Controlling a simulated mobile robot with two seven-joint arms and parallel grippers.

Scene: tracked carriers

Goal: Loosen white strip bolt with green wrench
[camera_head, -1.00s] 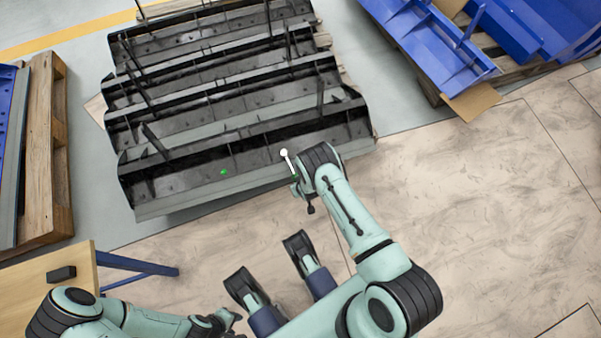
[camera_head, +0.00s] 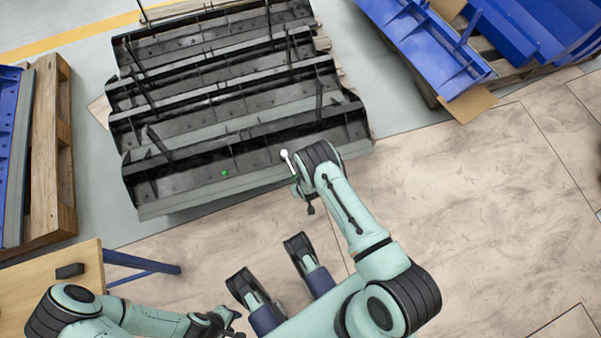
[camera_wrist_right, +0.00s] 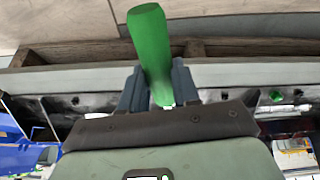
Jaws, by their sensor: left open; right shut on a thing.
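My right gripper (camera_wrist_right: 157,88) is shut on the green wrench (camera_wrist_right: 152,45) in the right wrist view, with the thick green handle between its fingers. In the head view my right gripper (camera_head: 298,185) is at the near edge of the black carriers, and a thin white piece with a round end (camera_head: 285,155) sticks out beside it. I cannot tell whether it touches the carrier. A small green bolt (camera_head: 225,173) is on the nearest carrier strip, left of this gripper; it also shows in the right wrist view (camera_wrist_right: 276,97). I cannot make out a white bolt. My left gripper (camera_head: 225,322) is open and empty.
Black carriers (camera_head: 215,120) lie in rows ahead. Blue carriers (camera_head: 440,60) rest on a pallet at the upper right. A wooden pallet (camera_head: 55,160) is at the left. A wooden table (camera_head: 85,290) with a small black block (camera_head: 70,271) is at the lower left. The floor at right is clear.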

